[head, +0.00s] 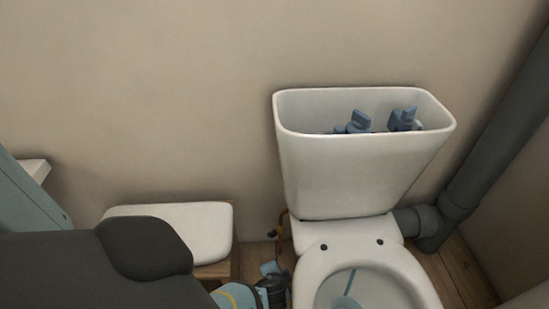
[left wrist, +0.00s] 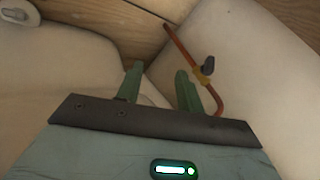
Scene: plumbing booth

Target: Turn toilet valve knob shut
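The valve knob (left wrist: 208,66) is small and dark grey. It sits on a brass valve body (left wrist: 203,78) on a thin copper pipe (left wrist: 181,46) in the left wrist view. My left gripper (left wrist: 160,80) is open, its two green fingers apart with nothing between them. The knob is just right of and beyond the right finger, outside the gap; I cannot tell whether they touch. In the head view my left gripper (head: 274,273) is low, left of the toilet bowl (head: 310,268), partly hidden by my arm. The copper pipe (head: 283,224) shows behind it. My right gripper is not in view.
The toilet tank (head: 345,175) stands open, with blue-grey fittings (head: 360,122) inside. A white lid (head: 185,222) lies on a wooden support left of the toilet. A thick grey pipe (head: 490,150) runs up at right. The gap beside the bowl is narrow.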

